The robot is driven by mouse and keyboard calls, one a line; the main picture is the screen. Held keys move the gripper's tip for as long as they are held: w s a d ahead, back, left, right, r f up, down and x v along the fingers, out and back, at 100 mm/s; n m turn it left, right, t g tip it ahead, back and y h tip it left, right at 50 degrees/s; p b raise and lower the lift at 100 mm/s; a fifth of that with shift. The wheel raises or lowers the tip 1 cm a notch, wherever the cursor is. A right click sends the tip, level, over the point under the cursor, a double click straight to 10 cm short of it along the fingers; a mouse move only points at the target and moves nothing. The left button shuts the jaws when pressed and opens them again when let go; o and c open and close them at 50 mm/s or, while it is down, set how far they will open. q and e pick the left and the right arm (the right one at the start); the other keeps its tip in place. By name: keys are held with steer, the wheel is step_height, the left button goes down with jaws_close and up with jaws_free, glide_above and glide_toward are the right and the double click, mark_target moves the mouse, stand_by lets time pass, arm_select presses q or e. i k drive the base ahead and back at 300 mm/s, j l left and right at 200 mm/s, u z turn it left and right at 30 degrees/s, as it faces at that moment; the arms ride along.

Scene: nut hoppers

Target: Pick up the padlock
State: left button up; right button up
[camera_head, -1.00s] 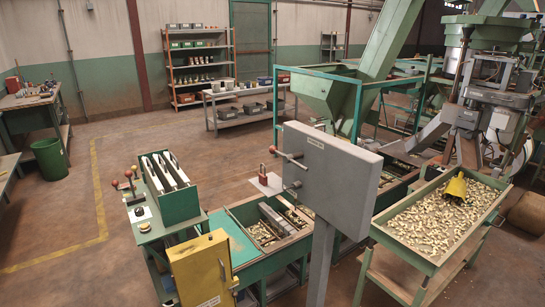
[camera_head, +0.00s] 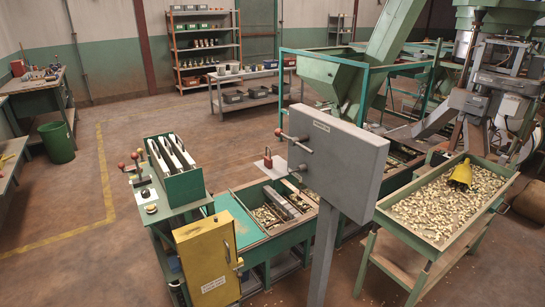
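A small red padlock (camera_head: 268,160) stands upright on a light grey shelf plate (camera_head: 277,167) at the left side of a grey control box (camera_head: 335,160) on a post. The padlock is small in the view, and I cannot make out whether its shackle is locked. Neither of my grippers shows in the head view.
Two lever handles stick out from the box's left side, close to the padlock. A yellow cabinet (camera_head: 208,258) and a green bench (camera_head: 178,200) stand front left. A hopper tray of nuts (camera_head: 390,208) with a yellow scoop (camera_head: 460,174) is at right. The left floor (camera_head: 60,240) is clear.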

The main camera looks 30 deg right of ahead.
mark_target(268, 161)
steer(key=i+j+z, duration=0.25)
steer(key=i+j, duration=0.2)
steer(key=i+j+z, duration=0.3)
steer(key=i+j, duration=0.15)
steer(key=j, duration=0.1)
